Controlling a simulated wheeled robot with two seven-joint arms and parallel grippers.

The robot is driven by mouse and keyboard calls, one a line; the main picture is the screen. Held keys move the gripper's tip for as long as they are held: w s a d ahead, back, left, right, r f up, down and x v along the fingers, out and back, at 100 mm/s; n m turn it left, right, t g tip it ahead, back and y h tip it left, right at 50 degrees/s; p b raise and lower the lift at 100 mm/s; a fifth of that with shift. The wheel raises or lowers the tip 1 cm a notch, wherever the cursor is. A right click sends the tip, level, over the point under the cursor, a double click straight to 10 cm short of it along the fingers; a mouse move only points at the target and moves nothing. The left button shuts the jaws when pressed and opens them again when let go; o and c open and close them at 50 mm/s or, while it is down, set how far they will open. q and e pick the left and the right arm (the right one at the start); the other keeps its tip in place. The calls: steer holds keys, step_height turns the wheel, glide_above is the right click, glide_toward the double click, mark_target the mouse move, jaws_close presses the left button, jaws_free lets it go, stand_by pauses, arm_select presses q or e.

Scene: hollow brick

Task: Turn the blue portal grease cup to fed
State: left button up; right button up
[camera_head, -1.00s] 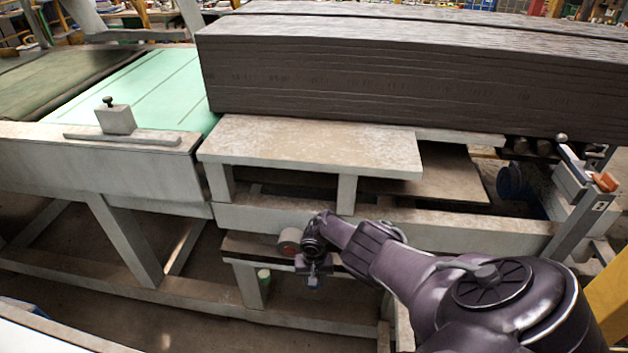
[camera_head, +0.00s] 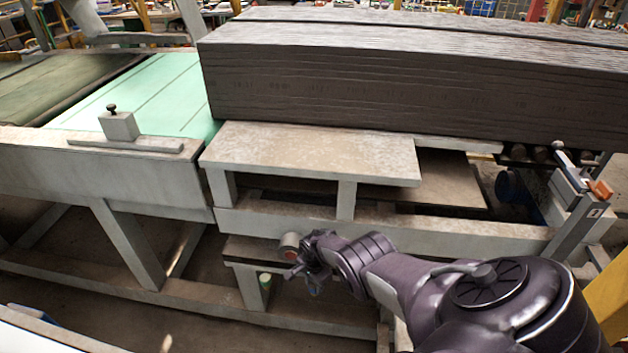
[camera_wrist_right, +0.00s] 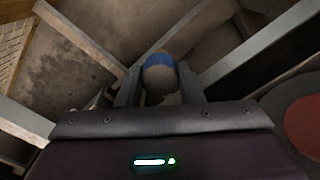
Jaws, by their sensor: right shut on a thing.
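The blue portal grease cup shows in the right wrist view as a blue ring (camera_wrist_right: 160,58) around a pale rounded cap, between my right gripper's two fingers (camera_wrist_right: 160,88). The gripper is shut on it. In the head view my right gripper (camera_head: 301,273) is under the near beam of the machine frame, and only a small bit of blue shows below it. The cup's markings and its turned position cannot be read. My left gripper is in neither view.
A green cup (camera_head: 265,280) sits on a frame post just left of the gripper. A grey round part with a red face (camera_head: 289,247) is close above the gripper; the red disc shows at right in the wrist view (camera_wrist_right: 304,122). Frame beams (camera_head: 390,232) surround the hand.

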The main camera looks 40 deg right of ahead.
steer(key=shift+m, duration=0.6)
steer(key=o, duration=0.7)
steer(key=shift+d, duration=0.1)
step_height(320, 180, up, 8)
steer(key=p, duration=0.8)
steer(key=shift+f, duration=0.1)
